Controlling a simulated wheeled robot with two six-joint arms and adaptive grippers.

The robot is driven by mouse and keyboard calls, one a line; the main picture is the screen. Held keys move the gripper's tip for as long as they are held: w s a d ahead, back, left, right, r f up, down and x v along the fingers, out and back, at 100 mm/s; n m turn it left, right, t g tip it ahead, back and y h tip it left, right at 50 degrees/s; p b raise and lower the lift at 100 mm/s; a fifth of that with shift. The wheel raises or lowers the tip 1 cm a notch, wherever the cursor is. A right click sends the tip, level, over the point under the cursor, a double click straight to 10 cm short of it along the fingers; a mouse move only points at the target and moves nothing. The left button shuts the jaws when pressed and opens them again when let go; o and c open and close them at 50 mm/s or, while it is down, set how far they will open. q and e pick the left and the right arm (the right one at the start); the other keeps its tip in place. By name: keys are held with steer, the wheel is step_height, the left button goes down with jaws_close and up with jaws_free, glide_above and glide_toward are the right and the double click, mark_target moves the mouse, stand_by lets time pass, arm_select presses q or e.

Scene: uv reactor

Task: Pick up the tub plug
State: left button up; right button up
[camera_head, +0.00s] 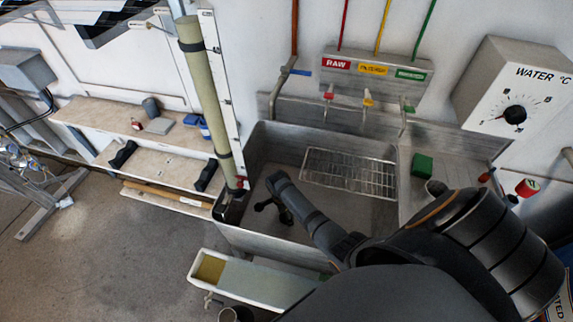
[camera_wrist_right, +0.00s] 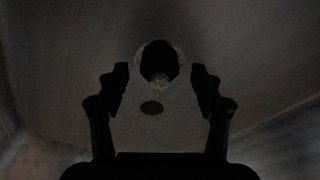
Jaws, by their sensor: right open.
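My right arm reaches down into the grey sink basin (camera_head: 262,150). Its gripper (camera_head: 271,211) is low inside, near the basin's left front part. In the right wrist view the gripper (camera_wrist_right: 160,78) is open, with dark fingers on either side and nothing clasped. Ahead between the fingertips is a dark round shape with a pale rim (camera_wrist_right: 158,62), with a small pale piece at its lower edge. A small dark disc (camera_wrist_right: 151,108) lies nearer on the basin floor. The view is dim, and I cannot tell which of these is the tub plug. My left gripper is not in view.
A wire rack (camera_head: 350,172) spans the basin's back right. Three taps hang above. A tall tube (camera_head: 207,100) rises at the basin's left corner. A trough (camera_head: 255,283) stands in front.

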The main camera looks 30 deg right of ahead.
steer(key=c, duration=1.1)
steer(key=shift+o, duration=0.2)
steer(key=shift+r, duration=0.5)
step_height(320, 180, up, 3)
steer(key=shift+f, duration=0.15)
steer(key=s+d, duration=0.3)
steer(key=s, duration=0.2)
steer(key=s+d, duration=0.3)
steer(key=s, duration=0.2)
steer(key=s+d+p, duration=0.1)
steer(key=s+d, duration=0.2)
steer(key=s, duration=0.2)
steer(key=shift+s+d, duration=0.15)
steer(key=shift+d, duration=0.2)
